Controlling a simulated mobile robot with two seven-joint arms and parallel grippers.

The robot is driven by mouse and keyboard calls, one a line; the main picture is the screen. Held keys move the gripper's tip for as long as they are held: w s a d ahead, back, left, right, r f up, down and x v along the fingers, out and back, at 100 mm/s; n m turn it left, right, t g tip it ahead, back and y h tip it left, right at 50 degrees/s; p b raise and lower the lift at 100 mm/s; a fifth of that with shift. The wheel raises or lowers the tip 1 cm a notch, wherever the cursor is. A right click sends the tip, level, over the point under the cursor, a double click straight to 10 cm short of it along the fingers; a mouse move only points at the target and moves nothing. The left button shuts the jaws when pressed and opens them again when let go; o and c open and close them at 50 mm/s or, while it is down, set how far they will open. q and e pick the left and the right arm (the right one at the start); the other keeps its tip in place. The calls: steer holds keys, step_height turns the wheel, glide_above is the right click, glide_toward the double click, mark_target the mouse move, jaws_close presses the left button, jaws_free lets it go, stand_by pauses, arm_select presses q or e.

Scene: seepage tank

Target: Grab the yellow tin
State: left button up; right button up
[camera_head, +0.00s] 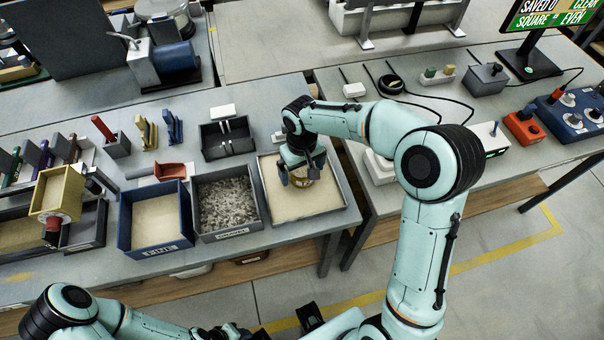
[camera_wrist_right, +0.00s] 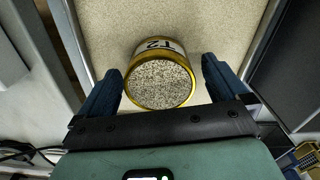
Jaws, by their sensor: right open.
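The yellow tin (camera_wrist_right: 162,80) has a gold-yellow rim and a white label reading T2, and is filled with grainy sand. It stands on the sand tray (camera_head: 330,197) at the right end of the row of trays. My right gripper (camera_head: 300,175) is over this tray, pointing down, and partly hides the tin (camera_head: 313,172) in the head view. In the right wrist view its blue fingers (camera_wrist_right: 163,84) are open on either side of the tin, with a gap visible at each side. My left gripper (camera_head: 228,332) is only partly visible at the bottom edge.
Left of the sand tray are a gravel bin (camera_head: 226,203) and a blue bin of sand labelled FINE (camera_head: 158,218). A yellow box-like frame (camera_head: 58,193) stands further left. A second table with cables and devices (camera_head: 525,127) lies to the right.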

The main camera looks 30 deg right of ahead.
steer(key=c, duration=1.2)
steer(key=shift+c, duration=0.4)
steer(key=shift+r, duration=0.15)
